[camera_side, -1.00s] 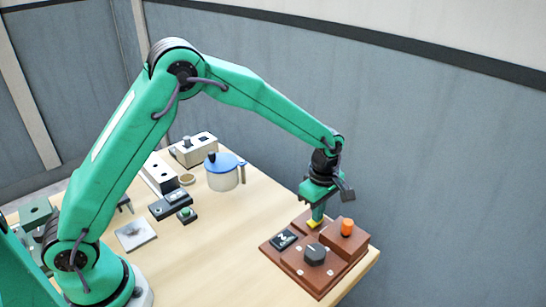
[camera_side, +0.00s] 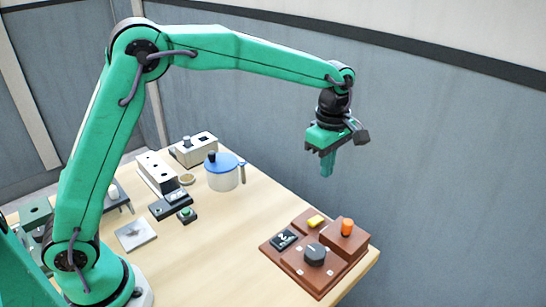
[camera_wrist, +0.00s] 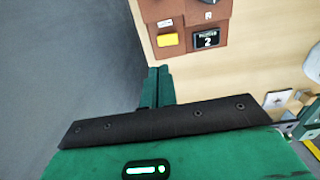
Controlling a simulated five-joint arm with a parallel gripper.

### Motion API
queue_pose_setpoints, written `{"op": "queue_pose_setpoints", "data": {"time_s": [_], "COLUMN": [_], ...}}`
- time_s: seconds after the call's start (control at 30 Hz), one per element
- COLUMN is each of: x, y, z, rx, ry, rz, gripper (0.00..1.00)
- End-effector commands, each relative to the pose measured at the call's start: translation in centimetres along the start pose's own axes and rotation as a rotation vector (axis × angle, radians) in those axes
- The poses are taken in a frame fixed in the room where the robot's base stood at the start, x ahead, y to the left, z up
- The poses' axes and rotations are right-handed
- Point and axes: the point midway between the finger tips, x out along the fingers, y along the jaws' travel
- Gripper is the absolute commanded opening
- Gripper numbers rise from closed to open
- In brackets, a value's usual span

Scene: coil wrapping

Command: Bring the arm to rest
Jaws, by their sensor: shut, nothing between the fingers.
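My gripper (camera_side: 327,165) hangs in the air above and behind the brown control block, fingers pointing down. Its fingers are together and hold nothing. In the wrist view the shut fingers (camera_wrist: 157,87) show apart from the block, against the grey wall and table edge. The brown control block (camera_side: 297,272) stands at the table's right corner. It carries a yellow button (camera_side: 316,221), an orange knob (camera_side: 347,227), a dark knob (camera_side: 315,254) and a small black display (camera_side: 285,240). In the wrist view the yellow button (camera_wrist: 167,41) sits beside the display (camera_wrist: 206,39), which shows a 2.
A pot with a blue lid (camera_side: 224,177) stands at the back of the wooden table. Left of it are white blocks (camera_side: 198,152), a black box with a green button (camera_side: 186,214) and a flat grey plate (camera_side: 136,235). The table's middle (camera_side: 225,240) is clear.

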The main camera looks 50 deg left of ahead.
Motion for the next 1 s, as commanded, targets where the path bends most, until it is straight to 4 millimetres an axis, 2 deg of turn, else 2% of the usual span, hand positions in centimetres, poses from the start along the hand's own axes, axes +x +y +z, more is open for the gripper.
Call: {"op": "queue_pose_setpoints", "data": {"time_s": [0.37, 0.53, 0.77, 1.0], "x": [-0.7, -2.1, -5.1, -7.8], "y": [-0.2, -1.2, -4.0, -7.9], "z": [-0.3, -1.3, -3.7, -6.5], "rx": [0.017, 0.087, 0.275, 0.507], "ry": [-0.001, -0.006, -0.008, 0.012], "rz": [0.005, 0.029, 0.088, 0.160], "gripper": [0.00, 0.00, 0.00, 0.00]}}
